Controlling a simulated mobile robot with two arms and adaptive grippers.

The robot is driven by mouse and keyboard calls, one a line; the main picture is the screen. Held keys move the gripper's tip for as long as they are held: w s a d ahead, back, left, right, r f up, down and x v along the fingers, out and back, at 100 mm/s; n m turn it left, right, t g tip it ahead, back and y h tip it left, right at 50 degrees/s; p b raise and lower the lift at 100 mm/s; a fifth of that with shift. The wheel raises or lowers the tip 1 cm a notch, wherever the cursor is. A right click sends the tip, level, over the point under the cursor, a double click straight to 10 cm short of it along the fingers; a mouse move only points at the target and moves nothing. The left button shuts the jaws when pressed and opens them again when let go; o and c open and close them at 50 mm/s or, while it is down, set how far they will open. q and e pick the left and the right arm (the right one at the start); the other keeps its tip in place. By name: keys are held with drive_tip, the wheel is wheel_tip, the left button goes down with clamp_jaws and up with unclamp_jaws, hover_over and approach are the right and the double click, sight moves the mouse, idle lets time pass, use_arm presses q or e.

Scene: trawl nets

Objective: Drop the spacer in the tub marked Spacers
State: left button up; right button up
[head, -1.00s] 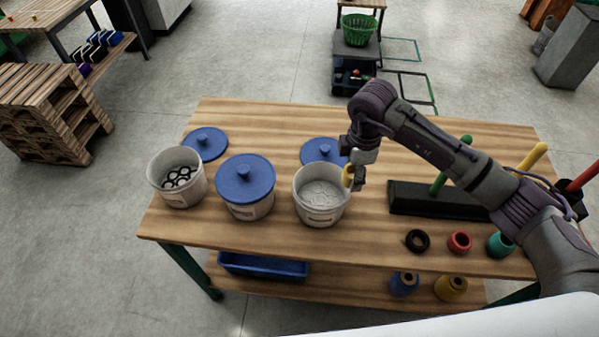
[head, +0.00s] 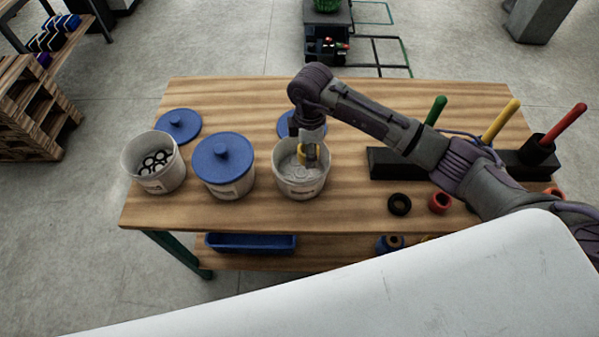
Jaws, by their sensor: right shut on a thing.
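My right gripper (head: 308,146) points down over the right-hand white tub and is shut on a small yellow spacer (head: 305,154). The spacer is at the mouth of that tub (head: 301,188); I cannot tell whether it is below the rim. Pale, ring-like shapes show inside this open tub. Its front label is too small to read. My left gripper is not in view.
A tub with a blue lid (head: 224,158) stands in the middle. An open tub (head: 152,178) with several black rings stands left. Loose blue lids (head: 178,125) lie behind. A black ring (head: 399,204), a red spool (head: 439,202) and a dark rack (head: 392,164) with coloured pegs are right.

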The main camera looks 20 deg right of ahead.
drive_tip(key=shift+f, duration=0.2)
drive_tip(key=o, duration=1.2)
drive_tip(key=shift+o, duration=0.2)
drive_tip(key=shift+r, duration=0.1)
wheel_tip(320, 180, up, 12)
